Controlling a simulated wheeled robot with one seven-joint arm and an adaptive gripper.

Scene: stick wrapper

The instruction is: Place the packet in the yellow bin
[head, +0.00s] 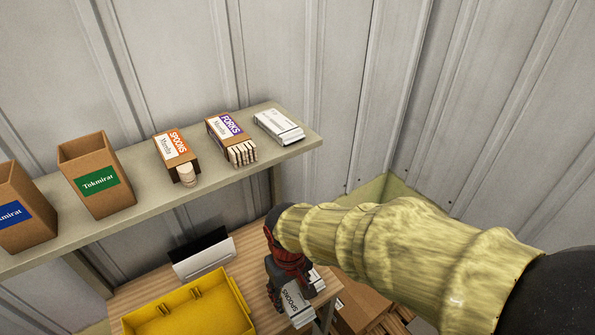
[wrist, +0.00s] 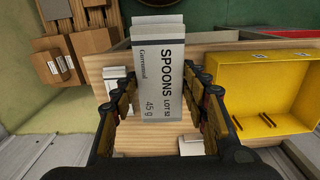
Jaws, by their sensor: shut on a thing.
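The packet (wrist: 160,75) is white and grey, with "SPOONS LOT" and "45 g" printed on it. My gripper (wrist: 163,98) is shut on it, with a finger on each side. In the head view the packet (head: 294,303) shows below my gripper (head: 282,290), over the right end of the wooden table. The yellow bin (head: 243,295) stands on the table to the left of my gripper. In the wrist view the yellow bin (wrist: 308,85) is at the right, apart from the packet, and its visible inside looks empty apart from small dark marks.
A shelf (head: 215,167) above the table holds cardboard boxes (head: 93,175), a spoons box (head: 177,155), a forks box (head: 231,138) and white packets (head: 279,126). A white and black holder (head: 203,255) stands behind the bin. Cardboard boxes (wrist: 70,60) lie beyond the table.

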